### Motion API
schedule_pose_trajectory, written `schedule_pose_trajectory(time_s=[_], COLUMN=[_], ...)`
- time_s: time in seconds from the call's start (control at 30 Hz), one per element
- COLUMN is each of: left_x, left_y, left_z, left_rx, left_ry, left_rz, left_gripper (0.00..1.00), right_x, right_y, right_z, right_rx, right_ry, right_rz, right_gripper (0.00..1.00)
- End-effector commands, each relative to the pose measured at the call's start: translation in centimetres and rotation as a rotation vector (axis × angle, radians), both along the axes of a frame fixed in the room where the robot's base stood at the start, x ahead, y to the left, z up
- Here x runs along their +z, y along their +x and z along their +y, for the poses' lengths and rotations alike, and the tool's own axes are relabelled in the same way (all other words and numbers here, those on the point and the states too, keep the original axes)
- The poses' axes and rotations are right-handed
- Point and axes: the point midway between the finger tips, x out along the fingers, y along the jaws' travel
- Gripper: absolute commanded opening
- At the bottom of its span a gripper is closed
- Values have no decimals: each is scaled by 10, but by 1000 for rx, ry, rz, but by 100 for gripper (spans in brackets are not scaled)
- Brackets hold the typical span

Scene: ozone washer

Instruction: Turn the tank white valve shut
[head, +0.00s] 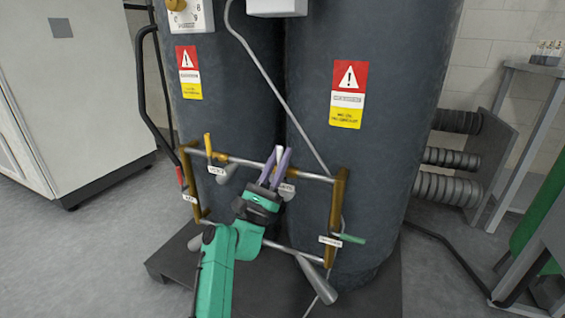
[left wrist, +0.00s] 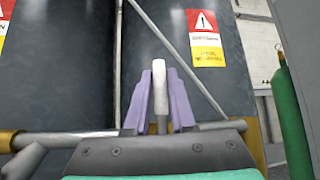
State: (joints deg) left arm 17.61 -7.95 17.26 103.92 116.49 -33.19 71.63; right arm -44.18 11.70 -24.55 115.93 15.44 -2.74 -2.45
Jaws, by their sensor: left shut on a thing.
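The white valve handle (left wrist: 159,84) stands upright on the metal pipe in front of the dark tanks. My left gripper (left wrist: 159,95) has its two purple fingers on either side of this handle and is shut on it. In the head view my left gripper (head: 275,165) reaches the upper pipe from below, and the white handle (head: 279,154) shows between its fingers. The label beside it is partly covered by the gripper. My right gripper is not in view.
The pipe frame also carries a yellow handle (head: 208,145), a red handle (head: 181,177) and a green handle (head: 351,239). Two dark tanks (head: 345,50) stand close behind. A pale cabinet (head: 85,90) is at the left, and grey floor (head: 90,240) is clear there.

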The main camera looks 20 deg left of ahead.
Motion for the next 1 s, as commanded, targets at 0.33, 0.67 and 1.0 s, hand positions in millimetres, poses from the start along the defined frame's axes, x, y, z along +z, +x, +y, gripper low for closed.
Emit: schedule_pose_trajectory(time_s=[0.33, 0.67, 1.0], left_x=[-1, -1, -12], left_y=[0, 0, -8], left_z=[1, 1, 3], left_rx=[1, 1, 1], left_ry=[-16, -15, -14], left_rz=[3, 3, 3], left_gripper=[0, 52, 52], right_x=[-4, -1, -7], right_y=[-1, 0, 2], right_z=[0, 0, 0], right_rx=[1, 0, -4], right_ry=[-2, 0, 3], right_rz=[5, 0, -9], right_gripper=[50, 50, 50])
